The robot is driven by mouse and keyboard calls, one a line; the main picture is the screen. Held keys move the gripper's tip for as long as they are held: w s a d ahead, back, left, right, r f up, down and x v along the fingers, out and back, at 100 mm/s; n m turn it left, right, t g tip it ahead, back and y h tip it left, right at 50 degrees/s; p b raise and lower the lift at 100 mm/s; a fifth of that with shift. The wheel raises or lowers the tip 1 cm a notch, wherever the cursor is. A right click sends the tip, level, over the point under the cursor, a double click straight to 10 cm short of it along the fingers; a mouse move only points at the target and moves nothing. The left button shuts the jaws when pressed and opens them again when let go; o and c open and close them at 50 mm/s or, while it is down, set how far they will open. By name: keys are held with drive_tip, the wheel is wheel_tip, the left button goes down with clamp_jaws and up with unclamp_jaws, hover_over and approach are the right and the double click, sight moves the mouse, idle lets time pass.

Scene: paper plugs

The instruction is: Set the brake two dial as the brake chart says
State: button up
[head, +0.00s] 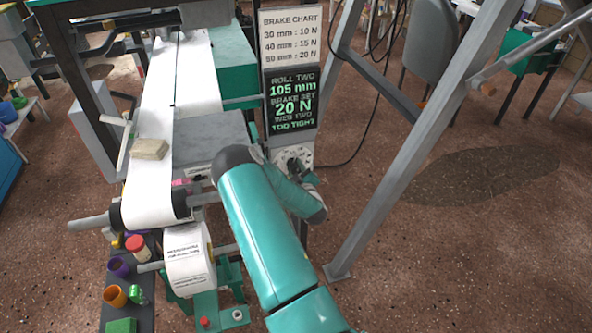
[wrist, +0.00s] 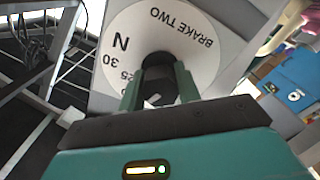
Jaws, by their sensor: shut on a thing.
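The brake two dial shows in the wrist view as a white disc (wrist: 196,22) lettered "BRAKE TWO", "N", "30" and "25", upside down or tilted. Its dark knob (wrist: 158,68) stands at the centre. My gripper (wrist: 160,92) is shut on this knob, one teal finger on each side. The knob's pointer and the other marks are hidden. The brake chart (head: 290,35) in the head view reads 30 mm : 10 N, 40 mm : 15 N and, less clearly, 50 mm : 20 N. The dark screen (head: 291,98) below reads roll two 105 mm, brake set 20 N, web two too tight.
A white paper web (head: 160,120) runs over the machine left of my arm, with a tan block (head: 149,149) on it. A printed paper roll (head: 188,258) sits below. A grey slanted post (head: 400,165) stands right of the panel. Open floor lies beyond it.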

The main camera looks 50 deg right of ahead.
drive_tip(key=shift+n, duration=2)
drive_tip(key=shift+s, duration=0.1)
drive_tip(key=o, duration=1)
drive_tip(key=v, duration=1.3)
drive_tip(key=shift+s+a, duration=0.15)
drive_tip(key=shift+s, duration=0.15)
